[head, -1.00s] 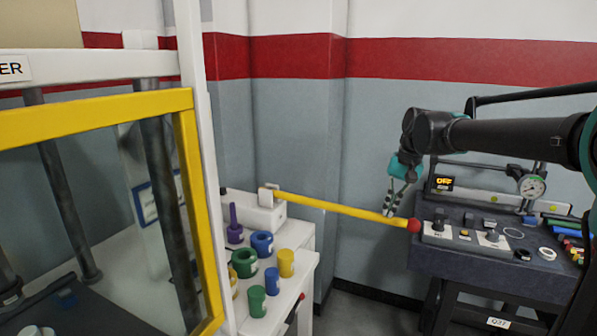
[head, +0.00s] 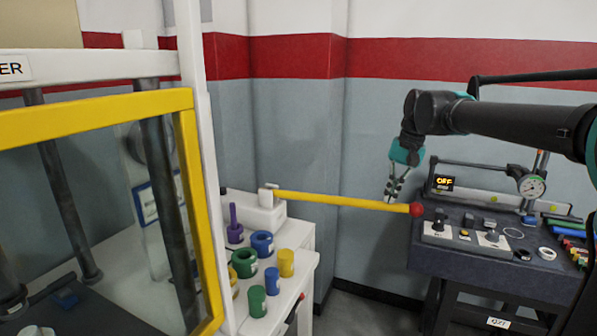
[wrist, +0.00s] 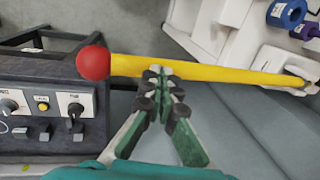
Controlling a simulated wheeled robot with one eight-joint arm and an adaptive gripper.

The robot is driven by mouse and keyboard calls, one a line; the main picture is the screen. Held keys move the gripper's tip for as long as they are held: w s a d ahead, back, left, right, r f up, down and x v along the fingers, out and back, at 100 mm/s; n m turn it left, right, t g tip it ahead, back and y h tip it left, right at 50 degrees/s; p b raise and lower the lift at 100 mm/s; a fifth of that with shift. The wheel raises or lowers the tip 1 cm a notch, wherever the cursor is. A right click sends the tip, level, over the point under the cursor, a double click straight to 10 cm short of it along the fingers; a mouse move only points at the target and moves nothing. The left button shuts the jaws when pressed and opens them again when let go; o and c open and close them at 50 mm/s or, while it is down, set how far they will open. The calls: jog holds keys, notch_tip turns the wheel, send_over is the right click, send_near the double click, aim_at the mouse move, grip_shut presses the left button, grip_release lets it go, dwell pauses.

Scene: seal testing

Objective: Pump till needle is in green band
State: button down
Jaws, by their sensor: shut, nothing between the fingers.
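The pump lever is a long yellow rod (head: 330,200) with a red ball (head: 416,210) at its free end. It runs from a white pump block (head: 258,208) at the left and lies close to level. My gripper (head: 390,200) is shut and empty at the rod, near the red ball. In the wrist view the closed fingertips (wrist: 160,76) overlap the yellow rod (wrist: 220,74); whether they touch it I cannot tell. A round dial gauge (head: 532,186) stands on the dark bench at the right. Its needle and green band are too small to read.
The dark bench (head: 465,262) holds a control panel with knobs (head: 437,228), an orange-lit display (head: 444,183) and coloured rods. A white table at the left carries several coloured cylinders (head: 262,243). A yellow-framed guard (head: 100,110) stands at the far left.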

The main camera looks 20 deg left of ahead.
notch_tip(320, 180, down, 9)
notch_tip(320, 180, up, 13)
jog(key=shift+a+r, duration=0.1)
dwell(0.4)
notch_tip(320, 180, down, 14)
jog(key=shift+d+r, duration=0.2)
jog(key=shift+d, duration=0.1)
dwell(1.1)
jog(key=shift+r, duration=0.1)
jog(key=r, duration=1.3)
jog(key=shift+a+r, duration=0.15)
jog(key=shift+a, duration=0.15)
